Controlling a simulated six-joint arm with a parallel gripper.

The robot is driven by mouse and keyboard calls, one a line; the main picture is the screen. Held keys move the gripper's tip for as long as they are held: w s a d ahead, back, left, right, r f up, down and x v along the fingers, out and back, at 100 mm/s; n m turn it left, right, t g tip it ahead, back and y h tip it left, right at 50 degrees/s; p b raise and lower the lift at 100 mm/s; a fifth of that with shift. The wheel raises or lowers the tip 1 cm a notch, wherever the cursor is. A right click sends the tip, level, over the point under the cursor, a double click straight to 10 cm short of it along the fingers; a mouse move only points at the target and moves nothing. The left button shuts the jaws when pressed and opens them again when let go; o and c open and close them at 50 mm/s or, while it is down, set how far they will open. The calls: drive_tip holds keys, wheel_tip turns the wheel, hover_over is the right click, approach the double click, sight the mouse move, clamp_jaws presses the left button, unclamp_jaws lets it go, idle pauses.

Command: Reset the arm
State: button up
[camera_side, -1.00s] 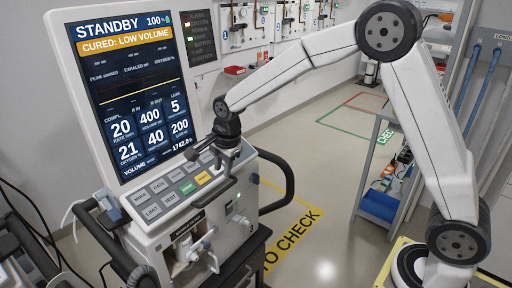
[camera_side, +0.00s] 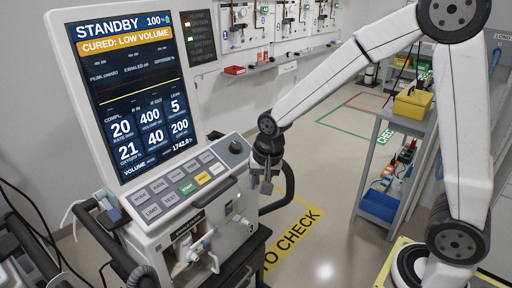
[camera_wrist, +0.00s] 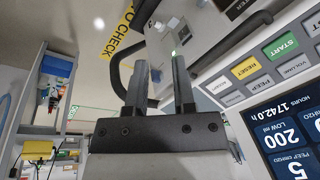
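My gripper (camera_side: 266,186) hangs fingers-down just right of the ventilator (camera_side: 180,215), clear of its key panel. In the wrist view my gripper (camera_wrist: 160,62) shows two fingers apart with nothing between them. The ventilator's screen (camera_side: 125,85) reads STANDBY, with an orange bar saying CURED: LOW VOLUME. Below it are grey keys, a green START key (camera_side: 187,188), a yellow RESET key (camera_side: 203,179) and a dark knob (camera_side: 235,147). In the wrist view the START key (camera_wrist: 281,45) and RESET key (camera_wrist: 245,67) appear at the right, upside down.
A black side handle (camera_side: 287,185) of the ventilator is close beside my gripper. A shelf cart (camera_side: 405,120) with a yellow box (camera_side: 412,104) and blue bin (camera_side: 379,204) stands to the right. Yellow TO CHECK floor marking (camera_side: 292,238) lies on open floor between them.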

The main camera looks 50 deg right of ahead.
drive_tip(key=s+d+f+n, duration=0.1)
drive_tip(key=s+f+n, duration=0.1)
drive_tip(key=s+n, duration=0.6)
drive_tip(key=s, duration=0.3)
drive_tip(key=shift+s+d+f+n, duration=0.2)
drive_tip(key=shift+d+n, duration=0.1)
drive_tip(key=shift+d, duration=0.05)
idle(1.5)
